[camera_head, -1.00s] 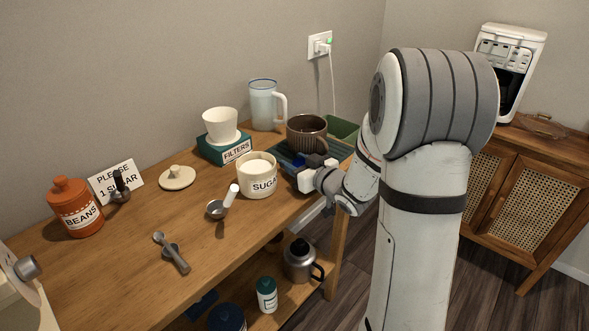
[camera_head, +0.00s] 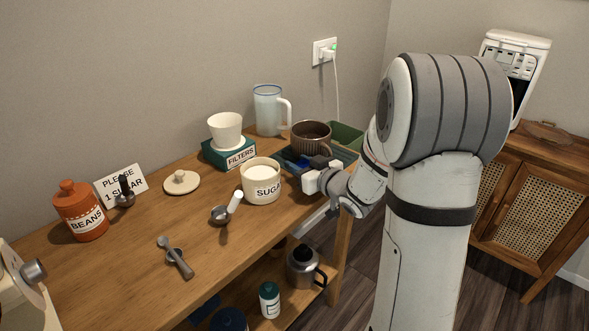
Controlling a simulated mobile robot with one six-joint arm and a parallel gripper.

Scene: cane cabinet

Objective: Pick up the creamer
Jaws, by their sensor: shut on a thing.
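My gripper (camera_head: 308,172) is at the right end of the wooden counter, low over the near side of a blue-green tray (camera_head: 346,153). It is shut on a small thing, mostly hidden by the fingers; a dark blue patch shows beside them. I cannot tell from this view whether that thing is the creamer, or whether it is clear of the tray. A brown ribbed mug (camera_head: 311,138) stands just behind the gripper. No other item is clearly labelled as creamer.
The white sugar jar (camera_head: 261,181) stands close left of the gripper, with a scoop (camera_head: 226,210) beside it. The filters box (camera_head: 232,154), a clear pitcher (camera_head: 268,109) and a green bin (camera_head: 345,136) are behind. A cane cabinet (camera_head: 525,205) stands right.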

